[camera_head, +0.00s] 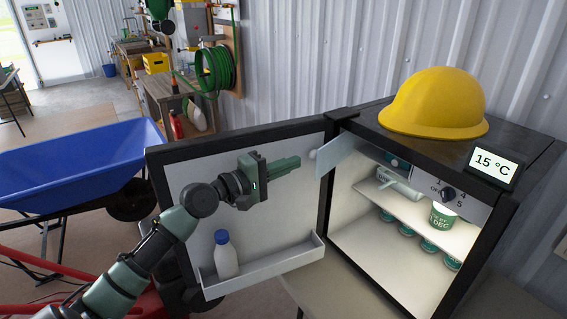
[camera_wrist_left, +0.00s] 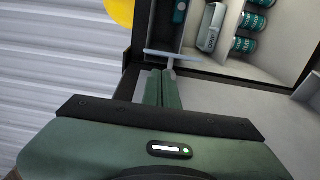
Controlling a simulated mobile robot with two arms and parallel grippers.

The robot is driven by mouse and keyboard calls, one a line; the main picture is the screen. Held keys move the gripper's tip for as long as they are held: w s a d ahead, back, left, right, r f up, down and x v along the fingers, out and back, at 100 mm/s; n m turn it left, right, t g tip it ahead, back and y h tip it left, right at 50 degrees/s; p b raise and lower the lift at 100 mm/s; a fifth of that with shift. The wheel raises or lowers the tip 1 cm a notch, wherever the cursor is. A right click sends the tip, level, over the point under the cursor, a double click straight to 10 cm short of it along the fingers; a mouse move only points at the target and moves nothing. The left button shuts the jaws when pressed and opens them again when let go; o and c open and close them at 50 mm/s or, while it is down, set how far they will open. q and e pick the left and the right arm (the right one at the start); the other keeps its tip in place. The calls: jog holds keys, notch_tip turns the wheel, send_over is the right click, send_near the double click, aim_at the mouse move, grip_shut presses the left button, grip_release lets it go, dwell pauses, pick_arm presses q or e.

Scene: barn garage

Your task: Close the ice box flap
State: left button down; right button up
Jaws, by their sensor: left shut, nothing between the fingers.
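The small fridge stands open on the right in the head view. Its ice box flap (camera_head: 337,153) is a pale translucent panel at the top left of the interior, swung outward. A small round pale knob (camera_head: 312,154) sits on the flap's outer side. My left gripper (camera_head: 294,163) is shut and empty in front of the inside of the open fridge door. Its fingertips are close to the knob; I cannot tell whether they touch. In the left wrist view the flap (camera_wrist_left: 172,54) shows nearly edge-on just beyond the shut fingers. My right gripper is not in view.
The open fridge door (camera_head: 182,166) holds a white bottle (camera_head: 226,256) in its shelf. Cans (camera_head: 443,213) and a pale container stand inside the fridge. A yellow hard hat (camera_head: 433,103) and temperature display (camera_head: 494,163) sit on top. A blue wheelbarrow (camera_head: 75,160) stands left.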

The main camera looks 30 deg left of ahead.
aim_at(330, 148)
pick_arm(q)
jog(key=shift+p+x, duration=0.7)
jog(key=shift+x, duration=2.2)
